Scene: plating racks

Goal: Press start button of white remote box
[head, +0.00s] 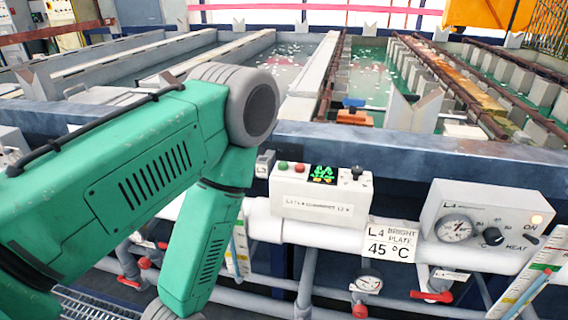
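The white remote box (317,208) sits near the middle of the head view, on the front of the tank line. Its top has a green button (283,165) and a red button (299,167) at the left, a small display with green characters (322,174) and a black knob or switch (357,172) at the right. Lettering on its front is too small to read surely. My green left arm reaches in from the left and bends down just left of the box, apart from it in the picture. Neither gripper is in view.
Pipes and red-handled valves (431,296) run below.

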